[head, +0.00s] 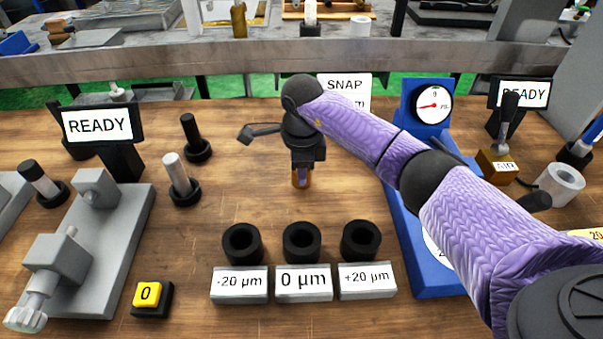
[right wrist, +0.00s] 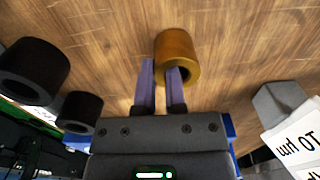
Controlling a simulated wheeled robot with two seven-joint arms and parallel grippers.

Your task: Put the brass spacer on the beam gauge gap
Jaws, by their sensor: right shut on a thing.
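The brass spacer (right wrist: 178,50) is a short hollow ring in the right wrist view. My right gripper (right wrist: 160,85) is shut on its wall, with one finger seen against the ring's opening. I cannot tell if the spacer touches the wood. A grey fixture (head: 137,215) at the left has two blocks with a gap between them. No label shows whether it is the beam gauge. My left gripper is out of view.
Black sockets (head: 302,241) stand in a row behind labels marked -20, 0 and +20 µm. Upright pins (head: 178,175) stand right of the grey fixture. A blue dial gauge (head: 428,108) is behind my right arm.

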